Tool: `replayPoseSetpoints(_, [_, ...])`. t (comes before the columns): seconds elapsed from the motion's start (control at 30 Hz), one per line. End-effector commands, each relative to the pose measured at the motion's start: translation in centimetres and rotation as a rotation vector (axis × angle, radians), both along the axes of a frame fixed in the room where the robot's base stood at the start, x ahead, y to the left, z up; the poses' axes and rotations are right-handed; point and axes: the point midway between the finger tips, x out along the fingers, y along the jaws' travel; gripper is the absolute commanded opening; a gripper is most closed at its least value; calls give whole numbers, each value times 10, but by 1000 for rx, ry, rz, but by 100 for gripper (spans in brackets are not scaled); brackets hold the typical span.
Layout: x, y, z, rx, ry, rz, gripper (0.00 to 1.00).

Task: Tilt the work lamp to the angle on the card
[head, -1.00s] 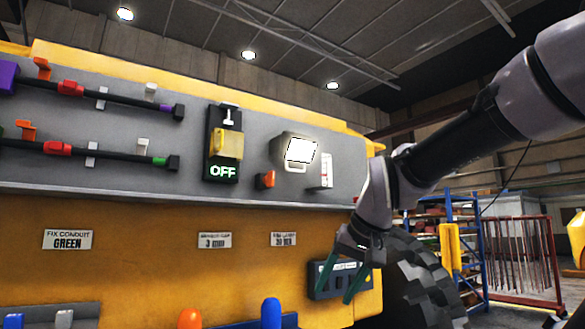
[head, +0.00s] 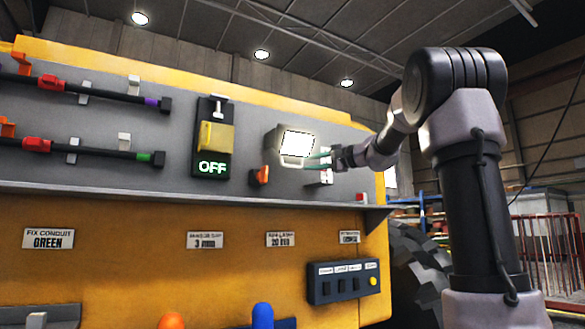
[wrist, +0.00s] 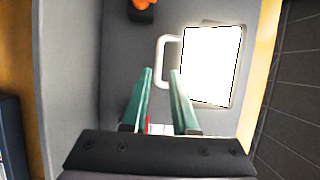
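The work lamp (head: 296,143) is a grey box with a bright white face and a pale loop handle (head: 292,162) at its lower edge, on the grey panel. A card (head: 280,239) below reads 20, with its small print blurred. My gripper (head: 312,160) is just right of the handle. In the wrist view my green fingers (wrist: 161,72) are parted, with the handle (wrist: 161,60) beyond and between the tips beside the lit face (wrist: 210,67). I cannot tell whether they touch it. A white scale with a red mark (head: 325,177) is partly hidden behind my gripper.
An orange knob (head: 260,176) sits left below the lamp. Further left are a yellow-covered switch showing OFF (head: 212,167) and two dark conduits with clips. A ledge (head: 230,198) runs under the panel. A dark button box (head: 343,283) is below right.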

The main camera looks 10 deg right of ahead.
Motion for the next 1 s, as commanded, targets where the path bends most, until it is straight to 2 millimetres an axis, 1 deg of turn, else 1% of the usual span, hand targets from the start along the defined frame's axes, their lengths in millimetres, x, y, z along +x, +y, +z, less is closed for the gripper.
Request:
replayPoseSetpoints(0.03, [7,7,0,1,1,4,27])
replayPoseSetpoints(0.2, [33,29,0,0,3,4,27])
replayPoseSetpoints(0.4, [56,49,1,0,1,2,27])
replayPoseSetpoints(0.6, [65,57,1,-1,2,1,27])
replayPoseSetpoints(0.87, [66,57,1,-1,2,1,27])
replayPoseSetpoints(0.9, [66,57,1,-1,2,1,12])
replayPoseSetpoints(0.93, [66,57,1,-1,2,1,0])
replayPoseSetpoints(1.0, [66,57,1,-1,2,0,0])
